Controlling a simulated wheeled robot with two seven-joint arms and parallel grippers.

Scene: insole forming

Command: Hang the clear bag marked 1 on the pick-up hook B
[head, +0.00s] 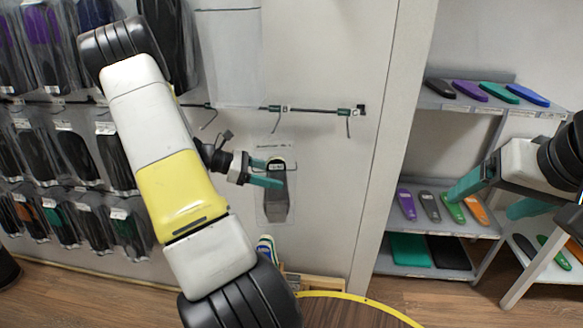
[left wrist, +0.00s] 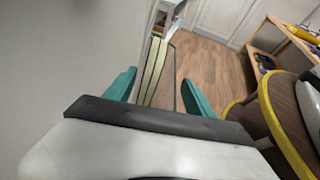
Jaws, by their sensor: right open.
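The clear bag (head: 277,206) hangs upright in front of the pale wall panel, with dark grey insoles inside; its small print is unreadable. Hook B (head: 275,109) is on the rail just above it. My right gripper (head: 480,203) is open and empty in front of the shelves at the right.
Other hooks stand on the rail at left (head: 208,107) and right (head: 348,112). Several bagged insoles (head: 70,150) hang on the left wall. Shelves (head: 450,103) at the right carry coloured insoles. A yellow-edged round surface (head: 350,296) is at bottom centre.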

